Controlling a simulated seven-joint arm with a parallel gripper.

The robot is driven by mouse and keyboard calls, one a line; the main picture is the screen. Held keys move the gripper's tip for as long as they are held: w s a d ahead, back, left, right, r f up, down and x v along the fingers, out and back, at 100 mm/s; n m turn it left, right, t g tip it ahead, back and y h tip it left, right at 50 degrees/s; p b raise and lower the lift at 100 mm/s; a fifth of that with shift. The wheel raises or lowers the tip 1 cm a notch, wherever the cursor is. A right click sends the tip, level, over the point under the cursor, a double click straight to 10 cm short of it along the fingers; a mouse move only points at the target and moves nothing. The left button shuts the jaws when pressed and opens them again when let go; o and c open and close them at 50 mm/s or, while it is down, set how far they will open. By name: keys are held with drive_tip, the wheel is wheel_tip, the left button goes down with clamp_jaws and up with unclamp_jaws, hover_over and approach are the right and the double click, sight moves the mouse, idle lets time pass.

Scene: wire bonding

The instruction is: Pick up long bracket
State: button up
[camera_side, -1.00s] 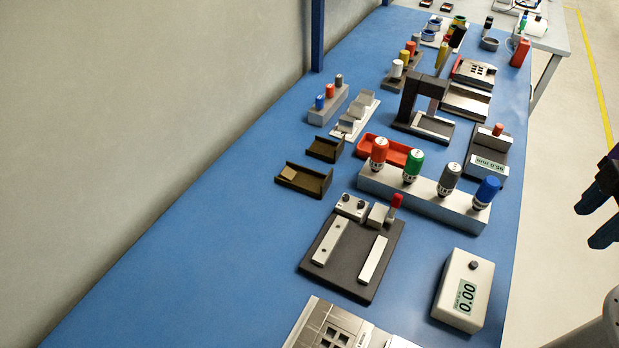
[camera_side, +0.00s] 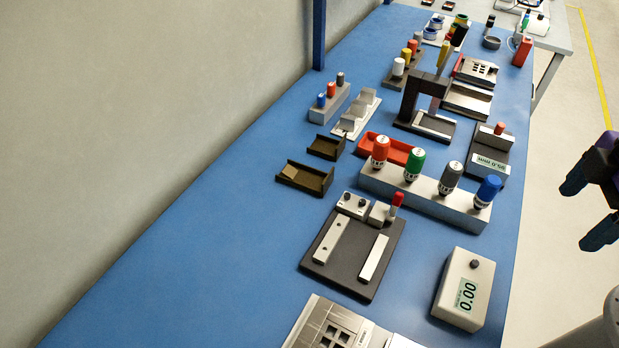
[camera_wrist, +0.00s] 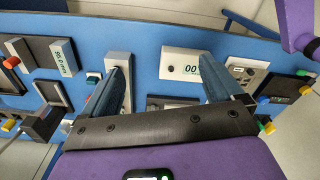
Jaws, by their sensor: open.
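No part is labelled as the long bracket, so I cannot tell for sure which it is. In the side view, two brown channel-shaped pieces lie at the left of the blue bench: a larger one (camera_side: 305,179) and a smaller one (camera_side: 326,147). Two pale bars, a left one (camera_side: 330,240) and a right one (camera_side: 374,259), lie on a dark plate (camera_side: 345,265). My gripper (camera_side: 581,208) is at the right edge, beyond the bench, open and empty. In the wrist view my gripper (camera_wrist: 161,82) has its fingers wide apart; the dark plate (camera_wrist: 165,102) shows partly hidden between them.
A grey rack (camera_side: 375,182) holds red, green, grey and blue capped bottles. A white meter box (camera_side: 465,290) stands at the near right; it also shows in the wrist view (camera_wrist: 185,62). A dark arch-shaped stand (camera_side: 412,100) rises farther back. The bench's left side is clear.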

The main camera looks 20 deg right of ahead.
drive_tip(key=w+a+r+m, duration=0.1)
drive_tip(key=w+a+r, duration=0.2)
drive_tip(key=w+a, duration=1.5)
drive_tip(key=m, duration=0.2)
hover_over(315, 183)
drive_tip(key=f, duration=1.7)
drive_tip(key=shift+w, duration=0.2)
drive_tip(key=shift+s+f, duration=0.15)
drive_tip(key=shift+f, duration=1.25)
drive_tip(key=shift+s+f, duration=0.1)
drive_tip(key=shift+f, duration=1.25)
drive_tip(key=c, duration=1.2)
drive_tip(key=shift+r, duration=0.1)
